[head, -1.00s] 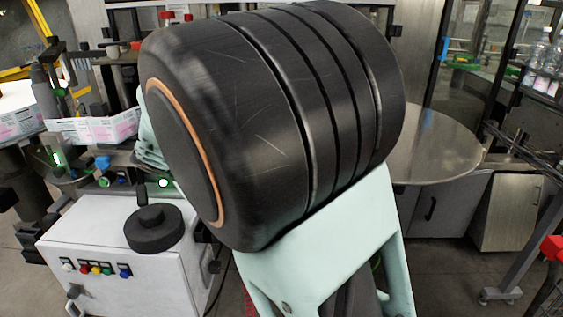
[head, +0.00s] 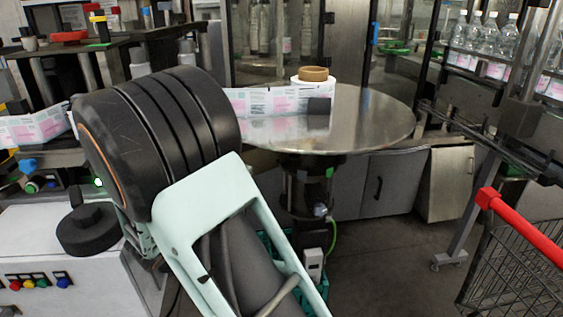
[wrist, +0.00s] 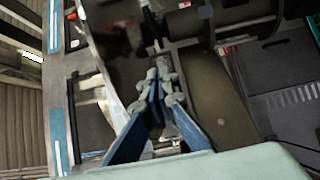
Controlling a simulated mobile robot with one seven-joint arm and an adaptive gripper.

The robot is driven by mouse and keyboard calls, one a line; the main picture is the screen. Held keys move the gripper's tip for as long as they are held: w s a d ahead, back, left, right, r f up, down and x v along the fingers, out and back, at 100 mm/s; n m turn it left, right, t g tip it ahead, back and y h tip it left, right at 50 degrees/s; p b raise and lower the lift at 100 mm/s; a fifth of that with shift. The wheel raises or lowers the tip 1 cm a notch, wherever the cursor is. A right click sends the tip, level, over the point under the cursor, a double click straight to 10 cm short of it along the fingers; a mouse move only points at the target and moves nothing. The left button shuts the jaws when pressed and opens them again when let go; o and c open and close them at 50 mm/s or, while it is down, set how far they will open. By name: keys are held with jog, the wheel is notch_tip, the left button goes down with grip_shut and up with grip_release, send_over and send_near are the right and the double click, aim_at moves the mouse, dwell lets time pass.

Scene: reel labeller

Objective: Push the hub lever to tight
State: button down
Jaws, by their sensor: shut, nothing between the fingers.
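My gripper (wrist: 160,80) is in the middle of the wrist view, with blue-sided fingers closed together and nothing between them. In the head view my own arm hides it. Close beyond the fingertips in the wrist view are dark machine parts and a grey bracket. I cannot make out the hub lever for certain in either view, nor whether the fingers touch it. A large round metal plate (head: 375,120) shows in the head view, with a white roll with a brown core (head: 314,74) on its far side.
A white cabinet (head: 50,265) with coloured buttons and a black round knob (head: 88,230) stands at the lower left. A red-handled cart (head: 530,235) stands at right. The floor between is open.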

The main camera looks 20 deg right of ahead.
jog(key=w+d, duration=0.3)
jog(key=d, duration=0.8)
jog(key=shift+p, duration=0.35)
jog(key=shift+s+d, duration=0.15)
jog(key=shift+d, duration=0.15)
